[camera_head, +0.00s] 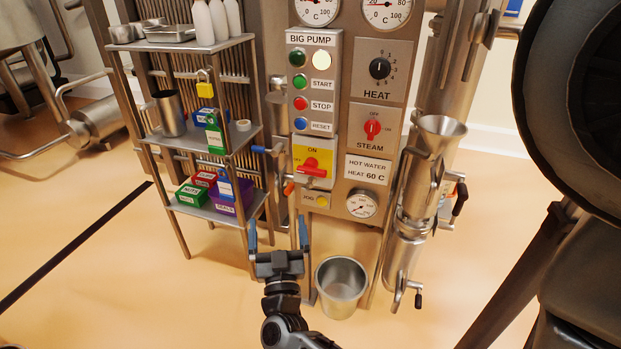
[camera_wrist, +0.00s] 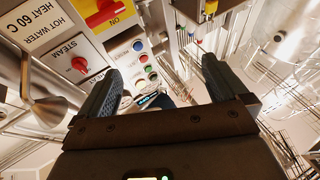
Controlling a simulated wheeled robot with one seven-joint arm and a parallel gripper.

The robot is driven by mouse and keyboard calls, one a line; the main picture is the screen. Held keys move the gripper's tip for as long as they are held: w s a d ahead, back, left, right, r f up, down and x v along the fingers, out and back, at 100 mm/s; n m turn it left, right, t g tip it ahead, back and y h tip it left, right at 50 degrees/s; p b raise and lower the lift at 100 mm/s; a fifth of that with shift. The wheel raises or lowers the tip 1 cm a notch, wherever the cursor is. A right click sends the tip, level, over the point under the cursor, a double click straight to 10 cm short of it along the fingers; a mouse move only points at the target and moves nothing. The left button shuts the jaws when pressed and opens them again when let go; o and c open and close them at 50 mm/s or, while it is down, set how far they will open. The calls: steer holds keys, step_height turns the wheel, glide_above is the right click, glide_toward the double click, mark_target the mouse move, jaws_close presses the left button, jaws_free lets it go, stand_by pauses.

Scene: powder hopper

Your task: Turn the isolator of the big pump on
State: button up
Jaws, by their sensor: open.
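The big pump panel (camera_head: 315,85) is grey, with its label at the top. Below its buttons is the isolator, a yellow plate (camera_head: 299,151) marked ON at the top, with a red handle (camera_head: 312,167) lying roughly crosswise. In the wrist view the red handle (camera_wrist: 104,12) and yellow plate (camera_wrist: 122,10) are at the top edge, partly cut off. My gripper (camera_head: 277,234) is open and empty, below and left of the isolator, apart from it. In the wrist view my gripper (camera_wrist: 162,68) has nothing between its fingers.
A red STEAM switch (camera_head: 372,128) and black HEAT knob (camera_head: 380,68) are right of the isolator. A blue-handled lever (camera_head: 262,149) sticks out at its left. A shelf rack (camera_head: 186,135) stands left, a steel funnel (camera_head: 441,127) right, a bucket (camera_head: 341,285) on the floor.

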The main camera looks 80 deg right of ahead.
mark_target(310, 173)
steer(key=s+d+m+g, duration=0.1)
steer(key=d+g, duration=0.2)
steer(key=d, duration=0.4)
steer(key=s+d+r+m+g, duration=0.1)
steer(key=d+m+g, duration=0.1)
steer(key=d, duration=0.5)
steer(key=s+d+m+g+h, duration=0.1)
steer(key=d+g, duration=0.3)
steer(key=d, duration=0.3)
steer(key=shift+s+r+m+g, duration=0.1)
steer(key=shift+r+m+g, duration=0.2)
steer(key=shift+r+m, duration=0.1)
steer(key=shift+c, duration=0.3)
steer(key=c, duration=0.6)
